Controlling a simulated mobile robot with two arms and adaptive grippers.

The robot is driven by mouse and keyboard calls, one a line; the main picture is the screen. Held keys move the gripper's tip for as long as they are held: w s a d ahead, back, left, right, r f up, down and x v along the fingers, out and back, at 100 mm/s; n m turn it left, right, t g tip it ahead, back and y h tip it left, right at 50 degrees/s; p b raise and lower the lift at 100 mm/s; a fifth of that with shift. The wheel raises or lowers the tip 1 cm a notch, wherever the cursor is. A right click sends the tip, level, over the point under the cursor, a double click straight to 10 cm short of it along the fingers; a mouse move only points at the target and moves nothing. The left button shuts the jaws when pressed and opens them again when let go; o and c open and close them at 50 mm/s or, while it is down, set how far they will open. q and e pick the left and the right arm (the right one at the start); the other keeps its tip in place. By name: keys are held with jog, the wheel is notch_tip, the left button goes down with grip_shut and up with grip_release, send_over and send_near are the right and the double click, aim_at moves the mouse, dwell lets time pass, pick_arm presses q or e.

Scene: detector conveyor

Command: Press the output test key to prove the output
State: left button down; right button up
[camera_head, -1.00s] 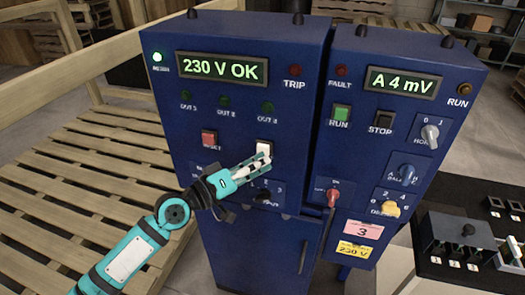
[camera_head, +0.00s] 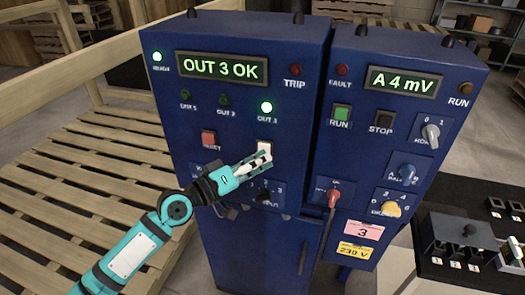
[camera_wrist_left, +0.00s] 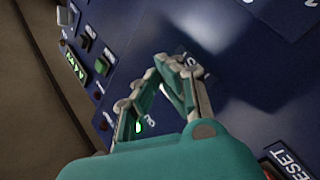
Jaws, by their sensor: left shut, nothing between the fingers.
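The white test key (camera_head: 264,146) sits on the left blue cabinet, below the OUT lamps. My left gripper (camera_head: 265,158) is shut and empty, with its fingertips at the key and covering its lower part. Whether the key is pressed in cannot be made out. The left display (camera_head: 221,68) reads "OUT 3 OK". The OUT 3 lamp (camera_head: 266,107) is lit green; the OUT 1 lamp (camera_head: 185,95) and OUT 2 lamp (camera_head: 223,100) are dark. In the left wrist view the left gripper (camera_wrist_left: 172,62) points at the panel. My right gripper is not in view.
The red reset button (camera_head: 208,138) is left of the key. A rotary selector below is partly hidden by my gripper. Wooden pallets (camera_head: 80,190) stand at the left.

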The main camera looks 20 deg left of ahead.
pick_arm(q)
jog(key=shift+s, duration=0.95)
jog(key=shift+s, duration=0.1)
jog(key=shift+s+a+p, duration=0.1)
jog(key=shift+s+p, duration=0.5)
jog(key=shift+s, duration=1.8)
